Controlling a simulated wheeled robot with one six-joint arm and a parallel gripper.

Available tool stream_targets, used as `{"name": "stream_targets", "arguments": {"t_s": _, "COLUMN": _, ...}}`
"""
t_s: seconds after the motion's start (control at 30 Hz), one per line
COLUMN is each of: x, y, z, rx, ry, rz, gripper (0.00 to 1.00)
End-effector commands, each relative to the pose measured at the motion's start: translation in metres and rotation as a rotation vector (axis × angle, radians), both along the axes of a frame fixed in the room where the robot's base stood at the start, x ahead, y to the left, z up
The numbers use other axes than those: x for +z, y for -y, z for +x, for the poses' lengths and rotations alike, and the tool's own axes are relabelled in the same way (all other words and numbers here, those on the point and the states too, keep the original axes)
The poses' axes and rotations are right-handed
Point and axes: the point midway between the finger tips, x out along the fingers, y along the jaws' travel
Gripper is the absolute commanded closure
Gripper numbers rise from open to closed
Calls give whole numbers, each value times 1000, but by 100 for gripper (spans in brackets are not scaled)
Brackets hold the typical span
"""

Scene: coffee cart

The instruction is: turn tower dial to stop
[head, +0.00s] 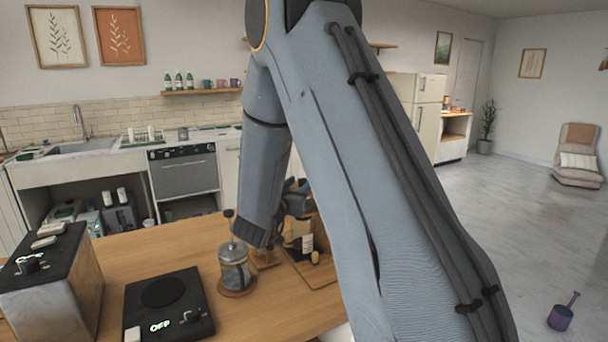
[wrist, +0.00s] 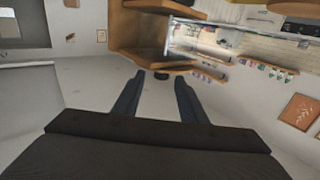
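A box-like metal tower (head: 50,290) stands at the left end of the wooden counter in the head view. Its black top carries a dark dial (head: 30,263) beside a small glowing readout, too small to read. My gripper (wrist: 158,90) shows in the wrist view with its two dark fingers apart and nothing between them. It faces the room's walls and shelves, and the dial is not in that view. In the head view my forearm comes down behind the glass press, right of the tower and well apart from it; the fingers cannot be made out there.
A black hotplate (head: 165,300) with a knob and an "OFF" readout lies right of the tower. A glass press (head: 235,268) stands on a round coaster near my forearm. A wooden caddy (head: 312,268) with bottles is behind my arm. Bare counter (head: 175,245) lies behind the hotplate.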

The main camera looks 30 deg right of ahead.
Motion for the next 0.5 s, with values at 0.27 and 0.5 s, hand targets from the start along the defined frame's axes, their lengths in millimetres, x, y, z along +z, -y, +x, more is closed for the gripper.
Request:
{"name": "stream_targets", "arguments": {"t_s": 0.27, "x": 2, "y": 22, "z": 23, "rx": 2, "ry": -1, "rz": 1, "gripper": 62}}
{"name": "stream_targets", "arguments": {"t_s": 0.5, "x": 1, "y": 46, "z": 45, "rx": 3, "ry": -1, "rz": 1, "gripper": 62}}
